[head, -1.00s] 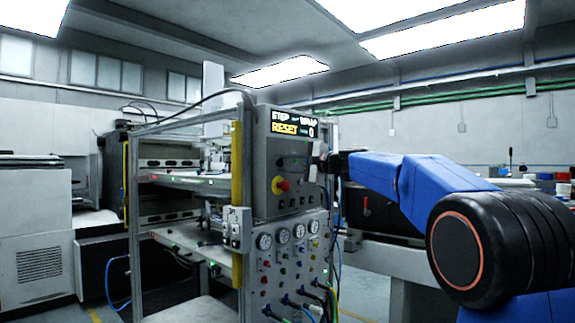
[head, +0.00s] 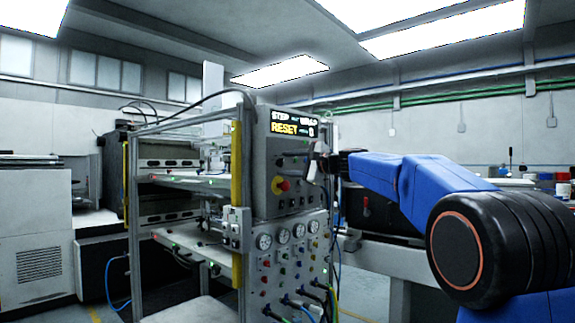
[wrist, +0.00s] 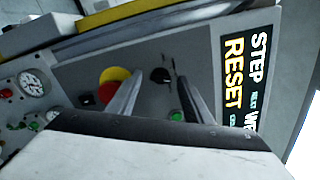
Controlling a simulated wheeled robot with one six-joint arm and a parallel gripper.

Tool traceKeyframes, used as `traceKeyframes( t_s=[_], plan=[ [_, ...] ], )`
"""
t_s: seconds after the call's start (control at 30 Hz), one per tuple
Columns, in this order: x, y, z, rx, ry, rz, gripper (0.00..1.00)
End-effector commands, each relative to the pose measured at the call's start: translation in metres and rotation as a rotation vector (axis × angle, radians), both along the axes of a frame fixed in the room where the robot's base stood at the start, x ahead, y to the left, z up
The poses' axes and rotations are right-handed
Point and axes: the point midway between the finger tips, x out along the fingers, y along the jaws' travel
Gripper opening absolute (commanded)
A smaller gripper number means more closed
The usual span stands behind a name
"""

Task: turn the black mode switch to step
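The black mode switch (wrist: 160,75) is a small dark knob on the grey control panel (wrist: 200,52), seen in the wrist view between the tips of my two fingers. My gripper (wrist: 157,73) is open, with one grey finger on each side of the knob and a gap showing around it. Whether either finger touches the knob I cannot tell. In the head view my gripper (head: 312,166) is at the panel's right side. The panel's display (wrist: 246,75) reads STEP at the top and RESET in yellow below.
A red emergency button on a yellow base (wrist: 112,82) sits close beside the left finger. A green button (wrist: 176,115) lies just below the knob. Gauges (head: 264,241) and hoses fill the lower panel. A yellow post (head: 237,190) stands at its left.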

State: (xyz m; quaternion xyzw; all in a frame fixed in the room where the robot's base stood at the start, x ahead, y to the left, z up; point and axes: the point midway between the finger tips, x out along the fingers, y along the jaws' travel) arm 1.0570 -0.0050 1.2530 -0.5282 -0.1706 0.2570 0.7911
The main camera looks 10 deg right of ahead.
Motion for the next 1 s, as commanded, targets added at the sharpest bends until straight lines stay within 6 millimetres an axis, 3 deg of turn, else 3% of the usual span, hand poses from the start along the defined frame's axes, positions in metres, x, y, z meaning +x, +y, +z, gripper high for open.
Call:
traceKeyframes(
  t_s=[0.3,0.47,1.0],
  plan=[
    [-0.002,0.000,0.001,0.000,-0.002,0.001,0.46],
    [-0.012,-0.009,0.002,0.000,-0.002,-0.001,0.46],
    [-0.097,-0.071,0.001,0.000,-0.001,-0.003,0.46]
  ],
)
